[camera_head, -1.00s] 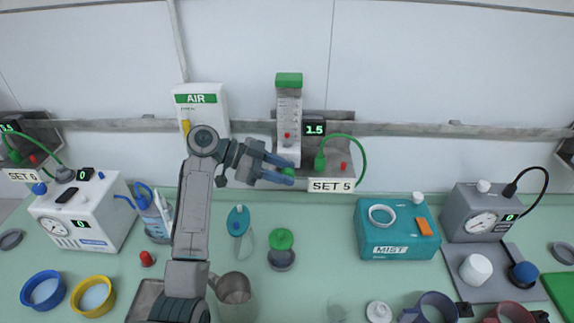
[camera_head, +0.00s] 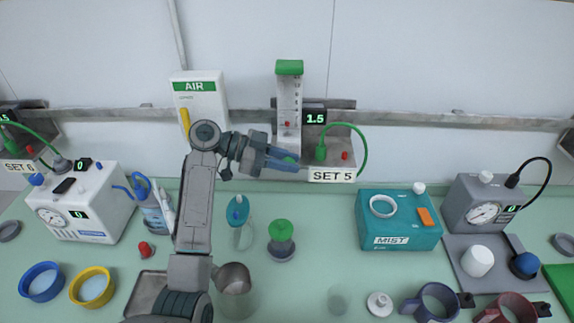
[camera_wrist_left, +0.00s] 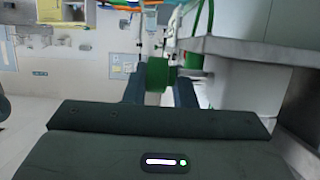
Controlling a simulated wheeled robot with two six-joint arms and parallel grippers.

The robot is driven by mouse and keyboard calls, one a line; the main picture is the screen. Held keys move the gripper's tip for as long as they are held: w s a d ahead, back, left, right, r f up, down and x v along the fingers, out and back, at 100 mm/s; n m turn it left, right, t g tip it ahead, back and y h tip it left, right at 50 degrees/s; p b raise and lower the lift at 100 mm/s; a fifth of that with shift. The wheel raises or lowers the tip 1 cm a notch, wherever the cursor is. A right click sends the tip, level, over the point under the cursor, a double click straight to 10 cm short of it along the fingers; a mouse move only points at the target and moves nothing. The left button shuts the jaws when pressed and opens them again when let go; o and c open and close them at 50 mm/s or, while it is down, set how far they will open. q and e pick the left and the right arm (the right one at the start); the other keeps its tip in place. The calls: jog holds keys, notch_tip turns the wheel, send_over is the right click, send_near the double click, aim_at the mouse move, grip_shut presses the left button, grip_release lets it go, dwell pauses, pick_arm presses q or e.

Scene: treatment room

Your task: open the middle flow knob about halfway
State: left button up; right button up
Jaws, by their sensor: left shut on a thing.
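The middle flowmeter (camera_head: 289,95) is a clear upright tube with a green cap, on the wall rail. A small red bead shows low in its tube, and the display (camera_head: 314,118) beside it reads 1.5. The sign below reads SET 5 (camera_head: 332,175). My left gripper (camera_head: 288,161) is at the foot of this flowmeter, shut on its green knob. In the left wrist view the green knob (camera_wrist_left: 158,74) sits between the two dark fingers (camera_wrist_left: 158,90). Part of the knob is hidden by the fingers. My right gripper is not in view.
A green hose (camera_head: 362,150) loops just right of the gripper. A white AIR box (camera_head: 199,90) is on the wall to the left. Below on the counter stand a green-topped item (camera_head: 281,231) and a teal MIST box (camera_head: 398,222). The counter between them is clear.

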pick_arm(q)
jog(key=shift+f, duration=0.35)
jog(key=shift+s+r+h, duration=0.1)
jog(key=shift+r+h, duration=0.05)
jog(key=shift+h, duration=0.15)
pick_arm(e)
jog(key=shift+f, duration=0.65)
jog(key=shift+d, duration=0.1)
pick_arm(q)
jog(key=o, duration=0.7)
jog(key=shift+o, duration=0.8)
jog(key=shift+s+r, duration=0.15)
jog(key=shift+r, duration=0.05)
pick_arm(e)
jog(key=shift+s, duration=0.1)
pick_arm(q)
jog(key=shift+a+b, duration=0.1)
jog(key=shift+b, duration=0.2)
jog(key=shift+a, duration=0.25)
jog(key=b+v, duration=0.4)
jog(key=v, duration=0.6)
jog(key=shift+b, duration=0.3)
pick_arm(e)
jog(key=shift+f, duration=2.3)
